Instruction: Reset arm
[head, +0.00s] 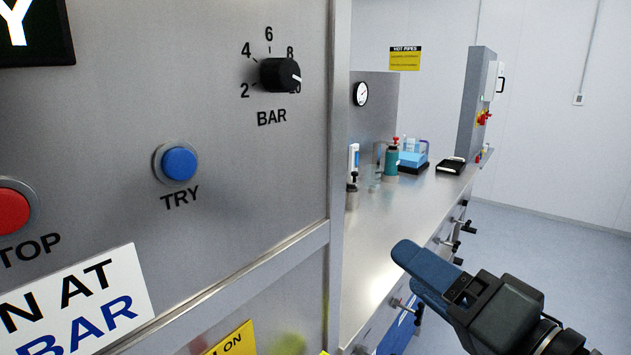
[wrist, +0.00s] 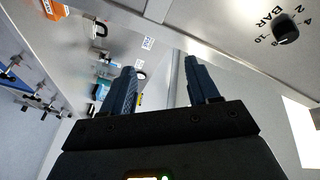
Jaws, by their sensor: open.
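My gripper (head: 410,262) is at the lower right of the head view, in front of the bench edge and apart from the steel panel. Its two blue fingers point left and away. In the wrist view my gripper (wrist: 160,68) shows its fingers spread, with nothing between them. The black BAR knob (head: 280,75) is on the panel, its white mark pointing right, close to 10. The knob also shows in the wrist view (wrist: 285,29). The blue TRY button (head: 179,163) and the red STOP button (head: 10,211) are on the same panel.
A steel bench (head: 400,220) runs back beyond the panel, with bottles, a blue box (head: 411,160) and a black pad (head: 451,165) on it. Several valve handles (head: 447,243) stick out of its front. The floor (head: 545,235) to the right is clear.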

